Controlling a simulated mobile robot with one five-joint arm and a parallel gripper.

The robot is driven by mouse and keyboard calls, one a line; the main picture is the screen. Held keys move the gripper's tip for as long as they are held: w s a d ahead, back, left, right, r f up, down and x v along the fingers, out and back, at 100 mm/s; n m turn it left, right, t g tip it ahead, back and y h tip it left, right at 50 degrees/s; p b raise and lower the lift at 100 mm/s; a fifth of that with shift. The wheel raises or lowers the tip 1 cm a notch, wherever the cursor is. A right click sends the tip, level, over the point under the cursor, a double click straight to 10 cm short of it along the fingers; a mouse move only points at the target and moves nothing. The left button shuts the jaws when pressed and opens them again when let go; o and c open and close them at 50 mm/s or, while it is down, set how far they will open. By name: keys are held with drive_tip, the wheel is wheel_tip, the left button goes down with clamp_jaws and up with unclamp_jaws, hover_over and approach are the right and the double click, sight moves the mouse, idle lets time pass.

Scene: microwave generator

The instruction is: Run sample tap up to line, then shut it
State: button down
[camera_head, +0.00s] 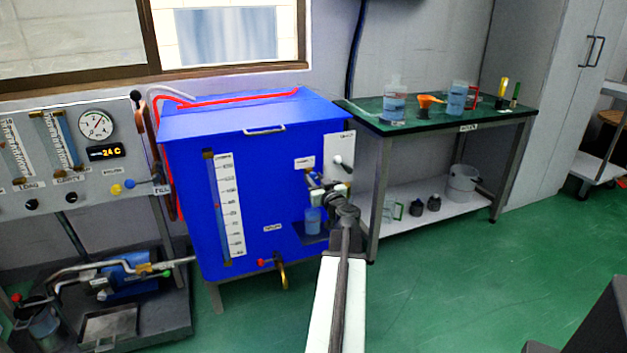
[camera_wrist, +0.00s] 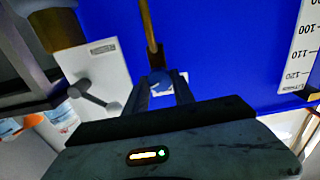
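The sample tap (camera_head: 313,176) is on the right part of the blue tank's front, below a small white label. A small beaker (camera_head: 313,218) with bluish contents stands under it on a dark shelf. Its fill line is too small to make out. My gripper (camera_head: 327,190) is at the tap, partly covering it. The beaker is not clearly visible there.
The blue tank (camera_head: 180,150) has a scale on its front and a lower drain valve (camera_head: 273,263). A lever (camera_head: 342,161) on a white plate is close right of my gripper. A green-topped bench (camera_head: 430,120) with vessels stands right. Green floor is clear in front.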

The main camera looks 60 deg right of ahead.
drive_tip(key=m, duration=0.4)
drive_tip(key=shift+d, duration=0.1)
drive_tip(key=c, duration=1.1)
unclamp_jaws()
drive_tip(key=shift+s, duration=0.1)
drive_tip(key=shift+o, duration=0.2)
